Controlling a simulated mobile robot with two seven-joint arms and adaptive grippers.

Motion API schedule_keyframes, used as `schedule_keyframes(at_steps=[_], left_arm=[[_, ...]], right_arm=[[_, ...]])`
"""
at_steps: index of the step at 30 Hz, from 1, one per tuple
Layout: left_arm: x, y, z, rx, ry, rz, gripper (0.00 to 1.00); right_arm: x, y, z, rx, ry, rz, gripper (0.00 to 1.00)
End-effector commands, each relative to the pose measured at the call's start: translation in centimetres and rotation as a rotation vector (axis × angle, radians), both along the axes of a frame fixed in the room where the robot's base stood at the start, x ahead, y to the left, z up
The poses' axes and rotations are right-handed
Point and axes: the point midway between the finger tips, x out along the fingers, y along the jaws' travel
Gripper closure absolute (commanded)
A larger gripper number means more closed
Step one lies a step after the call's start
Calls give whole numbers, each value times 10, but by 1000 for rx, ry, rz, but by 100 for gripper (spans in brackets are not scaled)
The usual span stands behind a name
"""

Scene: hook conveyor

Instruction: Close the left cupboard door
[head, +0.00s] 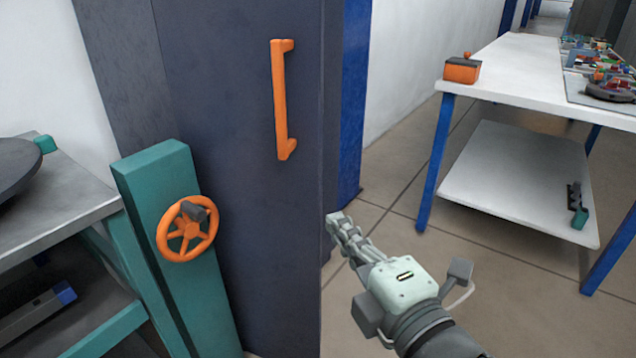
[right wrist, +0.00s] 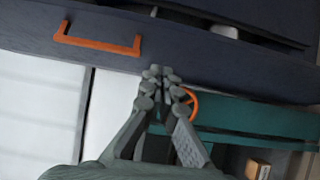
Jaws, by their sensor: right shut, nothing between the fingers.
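The dark blue cupboard door (head: 225,95) fills the left middle of the head view, with a vertical orange handle (head: 280,100) near its right side. In the right wrist view the door (right wrist: 210,62) runs across the upper part, and its handle (right wrist: 97,44) is at upper left. I cannot tell how far the door stands open. My right gripper (head: 333,217) is shut and empty, its fingertips close to the door's right edge. In the right wrist view its fingertips (right wrist: 161,73) overlap the door's lower edge; contact is unclear. My left gripper is not in view.
A teal post (head: 165,180) with an orange handwheel (head: 187,229) stands before the door at left, beside a grey-topped bench (head: 60,205). A white table (head: 530,65) with a lower shelf (head: 515,180) stands at right. Tiled floor (head: 390,215) lies open between.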

Motion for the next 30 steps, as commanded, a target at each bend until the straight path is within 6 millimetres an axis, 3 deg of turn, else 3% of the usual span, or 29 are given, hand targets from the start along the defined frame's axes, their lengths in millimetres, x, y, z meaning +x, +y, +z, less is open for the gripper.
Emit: schedule_keyframes(at_steps=[2,7,17,19,24,30], left_arm=[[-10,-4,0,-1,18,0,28],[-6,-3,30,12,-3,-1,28],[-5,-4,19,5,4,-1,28],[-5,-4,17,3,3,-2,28],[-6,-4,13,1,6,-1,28],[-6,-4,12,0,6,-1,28]], right_arm=[[5,2,-2,2,-1,-1,100],[26,12,-1,2,-2,1,100],[91,40,0,2,3,0,100],[103,35,0,-3,2,-2,100],[120,28,-1,-2,2,0,100],[127,25,-1,0,3,0,100]])
